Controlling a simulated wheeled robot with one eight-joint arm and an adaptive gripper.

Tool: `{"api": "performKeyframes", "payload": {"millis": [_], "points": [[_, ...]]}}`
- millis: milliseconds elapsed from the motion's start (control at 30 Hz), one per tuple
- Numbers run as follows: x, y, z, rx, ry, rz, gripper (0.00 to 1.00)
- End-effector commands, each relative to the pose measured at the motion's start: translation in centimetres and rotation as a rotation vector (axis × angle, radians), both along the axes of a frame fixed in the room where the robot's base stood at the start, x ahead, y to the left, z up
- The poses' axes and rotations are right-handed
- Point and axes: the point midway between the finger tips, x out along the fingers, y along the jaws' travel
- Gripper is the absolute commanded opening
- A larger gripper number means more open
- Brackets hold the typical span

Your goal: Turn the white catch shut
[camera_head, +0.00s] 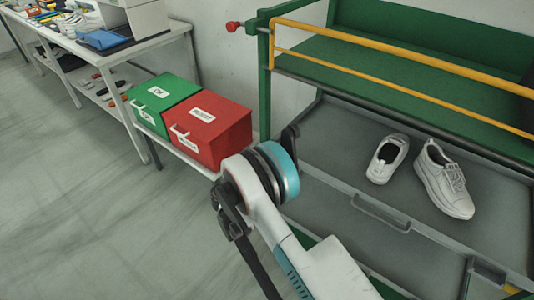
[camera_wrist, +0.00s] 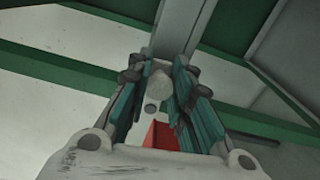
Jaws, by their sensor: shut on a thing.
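In the wrist view my gripper (camera_wrist: 157,80) has its two teal-padded fingers closed in on a small pale, rounded piece (camera_wrist: 158,84), which looks like the white catch. The fingers hide its sides, so I cannot tell how far it is turned. It lies in front of a grey metal bar (camera_wrist: 183,25) that runs up to the top edge. In the head view my arm reaches toward the left end of the grey tray (camera_head: 330,150). There I cannot make out the catch or the fingertips; my own wrist covers that area.
White shoes (camera_head: 445,180) lie on the tray, which has a front handle (camera_head: 380,212). A green frame with a yellow rail (camera_head: 390,70) and a red knob (camera_head: 233,27) stands above. A red box (camera_head: 212,130) and a green box (camera_head: 158,98) sit left. Floor at left is clear.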

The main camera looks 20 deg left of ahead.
Motion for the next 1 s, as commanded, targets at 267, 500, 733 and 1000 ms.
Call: {"api": "performKeyframes", "payload": {"millis": [267, 500, 733, 1000], "points": [[-0.07, -0.03, -0.59, 0.084, -0.033, 0.0, 0.0], [-0.07, -0.04, -0.69, 0.102, -0.04, -0.001, 0.0], [-0.08, -0.04, -0.71, 0.104, -0.04, -0.001, 0.0], [-0.05, -0.02, -0.67, 0.102, -0.04, 0.0, 0.41]]}}
